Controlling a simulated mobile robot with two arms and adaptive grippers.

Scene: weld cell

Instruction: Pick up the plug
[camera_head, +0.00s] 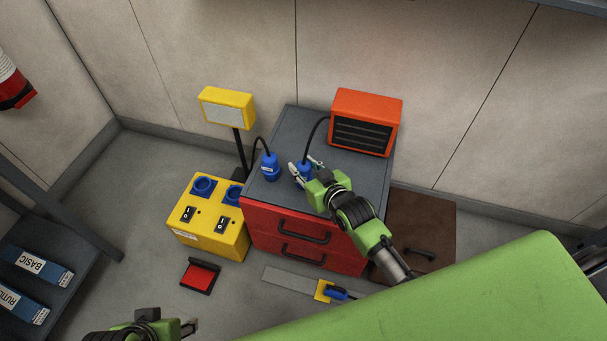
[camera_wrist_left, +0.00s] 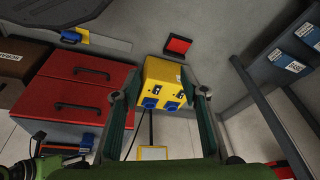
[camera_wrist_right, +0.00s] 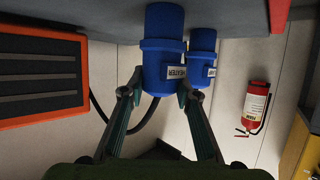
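Two blue plugs stand on the grey top of the red drawer cabinet (camera_head: 345,185). The right-hand plug (camera_head: 304,169) has a black cable running to the orange heater (camera_head: 367,122); its label looks like HEATER in the right wrist view (camera_wrist_right: 162,45). The other plug (camera_head: 270,168) stands to its left, with a cable towards the yellow lamp (camera_head: 227,108); it shows behind in the right wrist view (camera_wrist_right: 202,48). My right gripper (camera_head: 304,165) is open, its fingers on either side of the heater plug; contact is unclear. My left gripper (camera_wrist_left: 159,69) is open and empty, away from the plugs.
A yellow box (camera_head: 208,235) with two blue sockets and switches stands on the floor left of the cabinet. A red-and-black item (camera_head: 200,276) lies before it. A green surface (camera_head: 450,295) fills the lower right. A dark shelf (camera_head: 50,255) with blue boxes is at left.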

